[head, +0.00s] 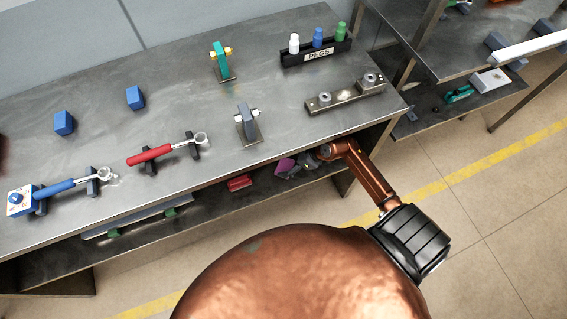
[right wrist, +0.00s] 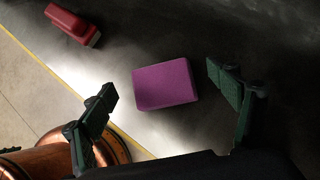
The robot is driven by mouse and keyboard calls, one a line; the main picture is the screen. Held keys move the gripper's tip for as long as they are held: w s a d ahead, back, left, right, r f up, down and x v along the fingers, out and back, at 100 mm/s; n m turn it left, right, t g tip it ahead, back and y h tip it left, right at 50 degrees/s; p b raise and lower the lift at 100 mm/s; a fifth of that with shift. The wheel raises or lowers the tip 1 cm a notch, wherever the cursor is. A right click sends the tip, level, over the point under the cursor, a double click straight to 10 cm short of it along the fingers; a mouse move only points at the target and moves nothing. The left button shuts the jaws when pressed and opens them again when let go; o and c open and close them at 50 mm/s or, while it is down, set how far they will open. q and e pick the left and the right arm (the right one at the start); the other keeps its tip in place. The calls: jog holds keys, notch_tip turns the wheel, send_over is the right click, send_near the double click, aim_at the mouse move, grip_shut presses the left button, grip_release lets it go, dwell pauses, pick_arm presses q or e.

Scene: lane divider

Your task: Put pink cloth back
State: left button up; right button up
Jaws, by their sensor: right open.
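The pink cloth (right wrist: 165,84) is a folded, block-like magenta piece lying on the dark metal lower shelf. In the head view the cloth (head: 285,166) shows just under the workbench's front edge. My right gripper (head: 300,164) reaches in under the bench top, close to the cloth's right side. In the right wrist view its two dark green fingers stand wide apart, one to each side of the cloth, with clear gaps and nothing between them held. My left gripper is not in view.
A red object (right wrist: 73,25) lies on the same shelf, left of the cloth. The bench top (head: 215,110) above carries a red-handled wrench (head: 150,155), a blue-handled wrench (head: 55,188) and a black PEGS rack (head: 317,54). The bench edge overhangs the shelf.

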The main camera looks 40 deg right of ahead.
jog(key=v, duration=0.3)
jog(key=shift+r+p, duration=0.1)
jog(key=shift+p, duration=0.2)
dwell(0.3)
